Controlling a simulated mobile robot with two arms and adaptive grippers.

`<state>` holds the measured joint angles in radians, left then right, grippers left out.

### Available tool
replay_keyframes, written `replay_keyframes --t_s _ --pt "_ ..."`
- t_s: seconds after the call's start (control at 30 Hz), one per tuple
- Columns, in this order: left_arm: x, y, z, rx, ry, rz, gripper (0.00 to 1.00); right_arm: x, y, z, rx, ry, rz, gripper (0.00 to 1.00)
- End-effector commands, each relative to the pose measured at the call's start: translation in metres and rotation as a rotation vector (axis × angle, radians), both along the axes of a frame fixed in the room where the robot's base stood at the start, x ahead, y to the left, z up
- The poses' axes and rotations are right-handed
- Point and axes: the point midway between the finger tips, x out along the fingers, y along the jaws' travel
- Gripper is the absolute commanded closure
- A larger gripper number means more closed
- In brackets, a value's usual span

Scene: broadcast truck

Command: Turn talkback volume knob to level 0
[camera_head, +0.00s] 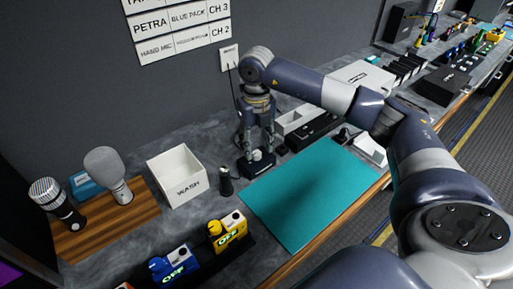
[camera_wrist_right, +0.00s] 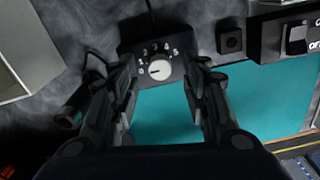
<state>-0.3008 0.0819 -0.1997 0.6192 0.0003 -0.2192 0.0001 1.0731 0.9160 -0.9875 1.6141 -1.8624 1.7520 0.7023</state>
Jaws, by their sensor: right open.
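The talkback volume knob (camera_wrist_right: 158,69) is a round white dial on a small black box (camera_wrist_right: 180,42) with white markings arced around it. A dark line shows on its face, but I cannot tell for sure which level it marks. In the head view the knob (camera_head: 257,155) is small and sits on the box below my right gripper (camera_head: 257,145). My right gripper points down and is open. In the right wrist view its two fingers (camera_wrist_right: 160,80) stand on either side of the knob, with gaps between. My left gripper is not in view.
A teal mat (camera_head: 310,190) lies right of the box. A white WASH bin (camera_head: 178,178) and a small dark cylinder (camera_head: 226,184) stand to its left. Microphones stand on a wooden board (camera_head: 140,212). Blue and yellow OFF units (camera_head: 228,232) are in front. The wall is close behind.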

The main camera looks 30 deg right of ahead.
Motion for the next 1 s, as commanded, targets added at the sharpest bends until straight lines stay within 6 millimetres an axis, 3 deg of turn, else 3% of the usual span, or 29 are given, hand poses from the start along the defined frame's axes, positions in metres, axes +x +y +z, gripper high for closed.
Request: replay_keyframes --t_s 0.2,0.43,0.63,1.0 --pt "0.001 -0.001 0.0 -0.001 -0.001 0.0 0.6 0.002 0.0 0.05 0.0 -0.007 0.0 0.57" --pt "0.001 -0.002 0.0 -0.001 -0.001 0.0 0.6 0.001 0.0 0.087 -0.001 -0.005 -0.001 0.57" --pt "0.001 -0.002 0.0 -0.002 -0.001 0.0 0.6 0.001 -0.001 0.098 0.0 -0.002 -0.001 0.57" --pt "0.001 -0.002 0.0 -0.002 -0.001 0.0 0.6 0.001 -0.001 0.098 0.0 -0.002 -0.001 0.57"
